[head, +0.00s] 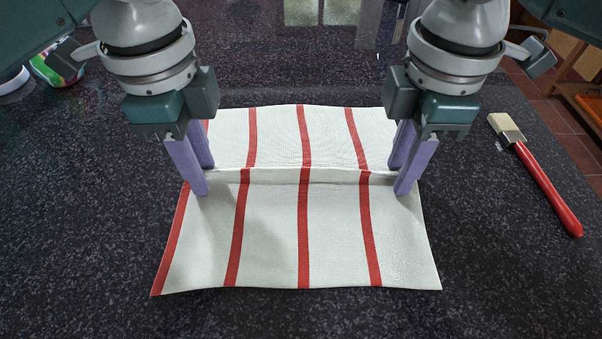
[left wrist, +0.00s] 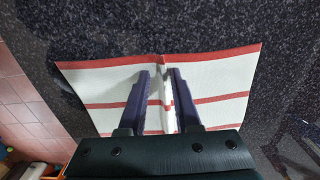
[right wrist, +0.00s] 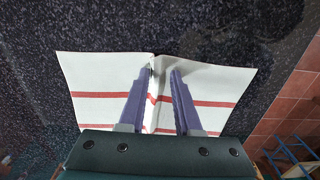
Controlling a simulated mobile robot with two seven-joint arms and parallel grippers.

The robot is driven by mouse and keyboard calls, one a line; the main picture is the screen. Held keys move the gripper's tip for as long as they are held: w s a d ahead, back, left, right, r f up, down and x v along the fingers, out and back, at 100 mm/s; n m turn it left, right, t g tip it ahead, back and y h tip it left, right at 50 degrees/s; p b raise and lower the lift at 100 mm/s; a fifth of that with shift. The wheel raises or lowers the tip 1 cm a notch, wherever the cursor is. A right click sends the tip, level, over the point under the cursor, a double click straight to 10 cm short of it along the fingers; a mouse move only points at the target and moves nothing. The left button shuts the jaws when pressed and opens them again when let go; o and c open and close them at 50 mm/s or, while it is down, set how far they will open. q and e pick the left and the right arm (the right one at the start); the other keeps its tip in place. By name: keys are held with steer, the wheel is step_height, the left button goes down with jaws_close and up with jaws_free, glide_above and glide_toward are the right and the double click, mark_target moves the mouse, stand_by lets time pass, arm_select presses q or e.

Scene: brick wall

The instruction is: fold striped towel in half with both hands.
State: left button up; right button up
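The white towel with red stripes (head: 270,230) lies spread on the dark counter. A raised ridge (head: 330,174) runs across its middle from left to right. It also shows in the left wrist view (left wrist: 110,78) and the right wrist view (right wrist: 210,84). My left gripper (head: 202,178) is at the ridge's left end, and my right gripper (head: 399,180) is at its right end. Both point down with their purple fingers apart, one finger on each side of the ridge. In the right wrist view the ridge is nearer the left finger. Exact fingertip contact with the cloth is unclear.
A brush with a red handle (head: 548,190) lies on the counter to the right of the towel. A colourful round object (head: 55,68) stands at the far left, partly hidden by my arm. The counter in front of the towel is clear.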

arm_select(q)
jaws_close()
arm_select(e)
jaws_close()
stand_by(0.4)
arm_select(q)
steer(key=shift+r, duration=0.1)
arm_select(e)
steer(key=shift+r, duration=0.1)
